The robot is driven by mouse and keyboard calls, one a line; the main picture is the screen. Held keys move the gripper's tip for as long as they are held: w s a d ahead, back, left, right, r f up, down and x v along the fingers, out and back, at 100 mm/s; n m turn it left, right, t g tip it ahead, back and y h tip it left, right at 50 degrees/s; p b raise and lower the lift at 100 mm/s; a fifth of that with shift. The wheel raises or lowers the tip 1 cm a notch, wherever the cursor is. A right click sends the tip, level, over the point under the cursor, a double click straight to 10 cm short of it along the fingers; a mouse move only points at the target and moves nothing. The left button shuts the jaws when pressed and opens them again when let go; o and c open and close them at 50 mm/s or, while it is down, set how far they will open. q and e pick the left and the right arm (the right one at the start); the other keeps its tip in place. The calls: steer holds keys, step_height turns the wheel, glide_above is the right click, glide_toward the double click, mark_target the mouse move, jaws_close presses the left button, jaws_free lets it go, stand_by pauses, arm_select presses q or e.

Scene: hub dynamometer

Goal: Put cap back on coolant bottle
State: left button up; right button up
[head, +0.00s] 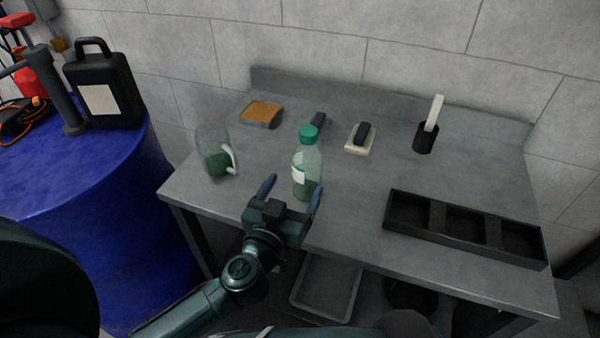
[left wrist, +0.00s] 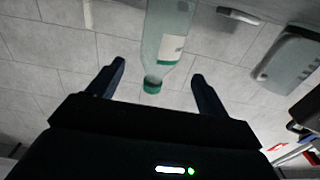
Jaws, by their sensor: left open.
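The coolant bottle (head: 312,161) stands upright near the front edge of the grey bench, clear with a white label and green liquid low down. The green cap (head: 308,133) sits on top of its neck; whether it is screwed tight I cannot tell. My left gripper (head: 292,193) is open and empty at the bench's front edge, its fingers pointing toward the bottle. In the left wrist view the bottle (left wrist: 163,40) appears upside down, with the cap (left wrist: 152,84) between the spread fingers (left wrist: 157,85) in the picture. Contact is not visible. My right gripper is not in view.
A clear jug (head: 211,150) with green liquid stands left of the bottle. Behind are an orange-topped sponge (head: 262,112), a brush (head: 360,140) and a black holder (head: 425,140). A black compartment tray (head: 465,230) lies right. A blue drum (head: 90,200) stands left.

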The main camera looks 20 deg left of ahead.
arm_select(q)
steer(key=shift+s, duration=0.45)
steer(key=shift+r, duration=0.1)
steer(key=s+d+f+m+g+h, duration=0.2)
steer(key=s+d+f+m+h, duration=0.15)
steer(key=s+d+h, duration=0.3)
steer(key=s+a+f+g+y, duration=0.3)
steer(key=s+f, duration=0.4)
steer(key=f, duration=0.3)
steer(key=shift+s+a+f+g, duration=0.3)
steer(key=shift+a+g, duration=0.1)
steer(key=shift+g, duration=0.5)
steer(key=shift+n, duration=0.25)
